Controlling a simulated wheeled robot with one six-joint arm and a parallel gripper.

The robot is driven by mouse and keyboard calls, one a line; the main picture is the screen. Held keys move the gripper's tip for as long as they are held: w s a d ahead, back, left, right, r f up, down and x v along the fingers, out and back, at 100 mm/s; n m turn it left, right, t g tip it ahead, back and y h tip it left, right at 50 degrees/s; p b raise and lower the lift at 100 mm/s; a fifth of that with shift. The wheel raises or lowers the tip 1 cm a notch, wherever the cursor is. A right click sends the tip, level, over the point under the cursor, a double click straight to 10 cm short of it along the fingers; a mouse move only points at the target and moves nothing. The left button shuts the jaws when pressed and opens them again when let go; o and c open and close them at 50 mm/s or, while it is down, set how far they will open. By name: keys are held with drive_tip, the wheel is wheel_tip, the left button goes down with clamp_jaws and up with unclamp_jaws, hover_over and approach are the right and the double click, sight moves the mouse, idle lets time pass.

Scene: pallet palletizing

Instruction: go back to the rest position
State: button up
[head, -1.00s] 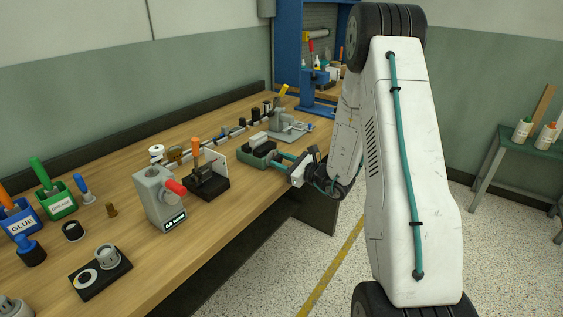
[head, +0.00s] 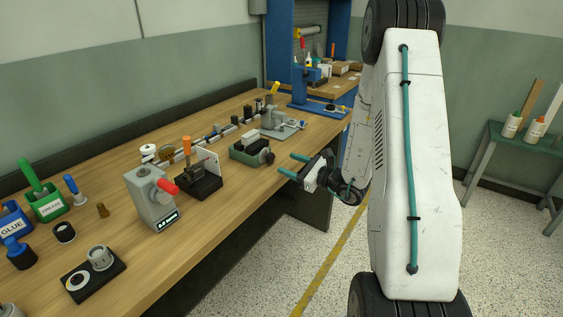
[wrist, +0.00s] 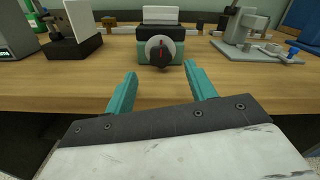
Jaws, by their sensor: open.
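My gripper (head: 292,167) is open and empty, with two teal fingers pointing left at the front edge of the wooden workbench (head: 225,195). In the wrist view my gripper (wrist: 160,88) shows its fingers spread apart with nothing between them. Ahead of them on the bench stands a green device with a black knob (wrist: 160,51) and a pale block on top. The same green device (head: 247,153) is left of my fingers in the head view, apart from them.
A grey unit with a red handle (head: 152,200), a black fixture with an orange handle (head: 200,185) and a grey clamp fixture (head: 277,122) stand on the bench. A blue press (head: 310,95) is at the back. A green side table (head: 510,140) is at right. The floor (head: 335,270) beside the bench is clear.

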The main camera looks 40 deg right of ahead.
drive_tip(key=shift+s+d, duration=0.15)
drive_tip(key=shift+s, duration=0.35)
drive_tip(key=s+a+r+n+g+y, duration=0.2)
drive_tip(key=a+r+n+g+y, duration=0.25)
drive_tip(key=a, duration=0.35)
drive_tip(key=s+a+r+n+g+y, duration=0.2)
drive_tip(key=a+r+n+g+y, duration=0.1)
drive_tip(key=a+r+n, duration=0.4)
drive_tip(key=s+a+r+n+g, duration=0.3)
drive_tip(key=s+a+n+g, duration=0.35)
drive_tip(key=s+a, duration=0.25)
drive_tip(key=s+a+r+n+g+h, duration=0.2)
drive_tip(key=s+n+g+h, duration=0.35)
drive_tip(key=s, duration=0.65)
drive_tip(key=s+d+r+n+t+h, duration=0.2)
drive_tip(key=s+d+n+t+h, duration=0.2)
drive_tip(key=h, duration=0.4)
drive_tip(key=shift+s+d+n, duration=0.75)
drive_tip(key=shift+s+d, duration=0.2)
drive_tip(key=shift+s, duration=0.15)
